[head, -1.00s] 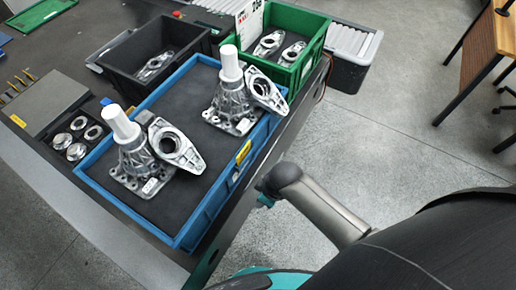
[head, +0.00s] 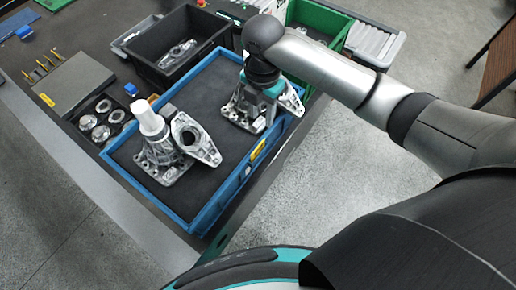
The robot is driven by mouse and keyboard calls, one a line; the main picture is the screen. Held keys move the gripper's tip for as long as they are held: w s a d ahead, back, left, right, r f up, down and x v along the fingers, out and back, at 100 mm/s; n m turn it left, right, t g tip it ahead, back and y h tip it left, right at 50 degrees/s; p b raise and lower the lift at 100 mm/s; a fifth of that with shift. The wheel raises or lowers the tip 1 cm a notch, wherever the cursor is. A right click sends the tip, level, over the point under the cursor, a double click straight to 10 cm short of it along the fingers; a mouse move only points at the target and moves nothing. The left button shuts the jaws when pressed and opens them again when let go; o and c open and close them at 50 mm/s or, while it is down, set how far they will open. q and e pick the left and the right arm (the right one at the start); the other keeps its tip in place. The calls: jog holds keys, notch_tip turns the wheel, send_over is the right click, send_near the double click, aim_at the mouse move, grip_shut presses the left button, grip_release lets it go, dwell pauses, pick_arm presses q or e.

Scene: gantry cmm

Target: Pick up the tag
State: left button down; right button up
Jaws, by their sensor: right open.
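A small yellow label (head: 258,149) is on the right outer wall of the blue tray (head: 193,220). A white printed card, seen earlier at the green bin, is now mostly hidden behind my right arm. I cannot tell which of these is the tag. My right gripper (head: 262,100) points down over the far metal casting (head: 240,108) in the tray. It is open, its fingers partly hidden among the casting's parts. I cannot tell whether it touches the casting. My left gripper is out of view.
A near casting with a white cylinder (head: 150,119) stands in the tray. A black bin (head: 150,72) and a green bin (head: 318,14) stand behind. Metal rings (head: 102,106) and a grey plate (head: 75,80) lie left.

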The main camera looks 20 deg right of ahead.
send_over(258, 147)
notch_tip(258, 147, down, 10)
notch_tip(258, 147, down, 4)
jog(key=shift+r+b, duration=0.1)
jog(key=shift+b, duration=0.45)
jog(key=shift+f, duration=0.55)
jog(key=shift+c, duration=0.2)
grip_shut()
